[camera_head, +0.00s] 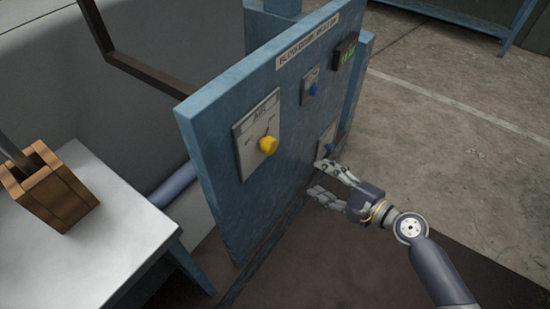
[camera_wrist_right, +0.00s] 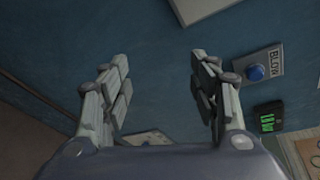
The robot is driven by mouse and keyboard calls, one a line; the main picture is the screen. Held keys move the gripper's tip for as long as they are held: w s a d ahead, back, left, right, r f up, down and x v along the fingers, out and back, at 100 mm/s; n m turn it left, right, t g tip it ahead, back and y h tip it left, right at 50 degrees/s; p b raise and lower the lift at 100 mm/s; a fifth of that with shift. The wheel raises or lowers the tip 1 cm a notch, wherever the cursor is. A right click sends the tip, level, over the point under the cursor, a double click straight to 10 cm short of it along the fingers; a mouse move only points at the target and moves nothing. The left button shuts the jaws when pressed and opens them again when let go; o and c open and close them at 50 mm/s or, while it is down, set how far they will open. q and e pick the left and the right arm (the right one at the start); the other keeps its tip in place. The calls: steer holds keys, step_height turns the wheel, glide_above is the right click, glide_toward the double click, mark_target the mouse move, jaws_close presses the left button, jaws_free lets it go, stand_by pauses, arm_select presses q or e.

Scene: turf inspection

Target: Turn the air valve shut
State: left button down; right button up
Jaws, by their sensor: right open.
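A blue panel (camera_head: 215,120) stands upright. Its largest plate (camera_head: 243,125), with lettering that looks like "AIR", carries a yellow knob (camera_head: 268,145). My right gripper (camera_head: 320,178) is open and empty in front of the panel's lower right part, right of and below the yellow knob and apart from it. Its fingers partly cover a smaller plate with a blue knob (camera_head: 329,149). In the right wrist view the open fingers (camera_wrist_right: 160,65) face bare blue panel; the yellow knob does not show there. My left gripper is not in view.
Another blue knob (camera_head: 313,89) sits higher on the panel, beside a dark box with a green display (camera_head: 345,51). A white table (camera_head: 90,250) with a wooden box (camera_head: 50,188) stands at left. Open concrete floor (camera_head: 440,150) lies at right.

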mark_target(273, 148)
steer(key=s+a+r+y+b, duration=0.1)
steer(key=s+a+r+y, duration=0.25)
steer(key=r, duration=0.65)
steer(key=shift+g+y, duration=0.25)
steer(key=shift+g, duration=0.05)
steer(key=p+x, duration=0.1)
steer(key=x, duration=1)
steer(key=shift+s+a+f, duration=0.1)
steer(key=shift+a, duration=0.15)
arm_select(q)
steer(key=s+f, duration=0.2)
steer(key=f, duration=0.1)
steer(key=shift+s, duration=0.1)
arm_select(e)
steer(key=c, duration=1.1)
